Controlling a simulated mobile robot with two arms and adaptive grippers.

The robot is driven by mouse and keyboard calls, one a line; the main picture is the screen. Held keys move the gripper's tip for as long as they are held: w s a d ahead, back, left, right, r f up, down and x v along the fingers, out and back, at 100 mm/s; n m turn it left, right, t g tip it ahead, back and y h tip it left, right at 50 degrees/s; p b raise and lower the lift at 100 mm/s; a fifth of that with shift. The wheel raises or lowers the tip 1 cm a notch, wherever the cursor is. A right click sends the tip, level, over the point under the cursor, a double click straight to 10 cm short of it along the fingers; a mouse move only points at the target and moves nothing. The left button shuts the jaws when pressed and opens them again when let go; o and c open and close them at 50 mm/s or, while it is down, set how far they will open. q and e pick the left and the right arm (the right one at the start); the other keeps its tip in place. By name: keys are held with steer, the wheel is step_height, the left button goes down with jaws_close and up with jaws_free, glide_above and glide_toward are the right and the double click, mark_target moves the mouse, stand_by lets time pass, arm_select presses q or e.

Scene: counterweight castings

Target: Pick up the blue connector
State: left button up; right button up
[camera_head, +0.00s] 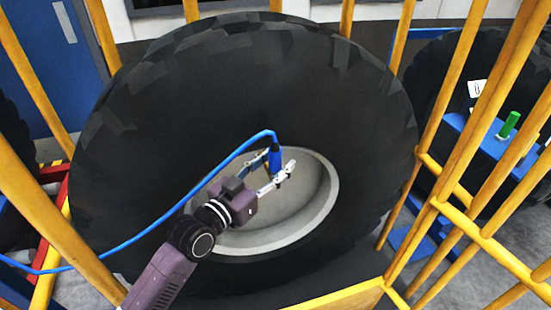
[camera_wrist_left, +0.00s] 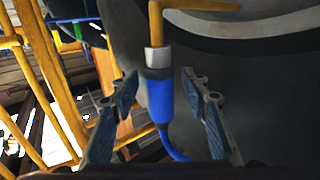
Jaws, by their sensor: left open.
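The blue connector (camera_head: 275,158) is at the wheel hub in the head view, with a blue cable running from it down to the left. In the left wrist view the blue connector (camera_wrist_left: 160,97) is upright, with a silver collar at its top meeting a yellow bent pipe (camera_wrist_left: 157,25). My left gripper (camera_head: 279,165) is open at the connector. In the left wrist view its two fingers (camera_wrist_left: 165,92) stand on either side of the connector, with visible gaps. My right gripper is not in view.
A large black tyre (camera_head: 200,110) with a grey rim (camera_head: 322,205) stands behind the gripper. Yellow bars (camera_head: 455,125) frame it on both sides. The blue cable (camera_head: 170,213) passes beside my left arm.

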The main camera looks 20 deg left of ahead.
arm_select(q)
steer(key=shift+w, duration=0.15)
steer(key=c, duration=1)
steer(key=shift+c, duration=0.4)
steer(key=shift+r, duration=0.15)
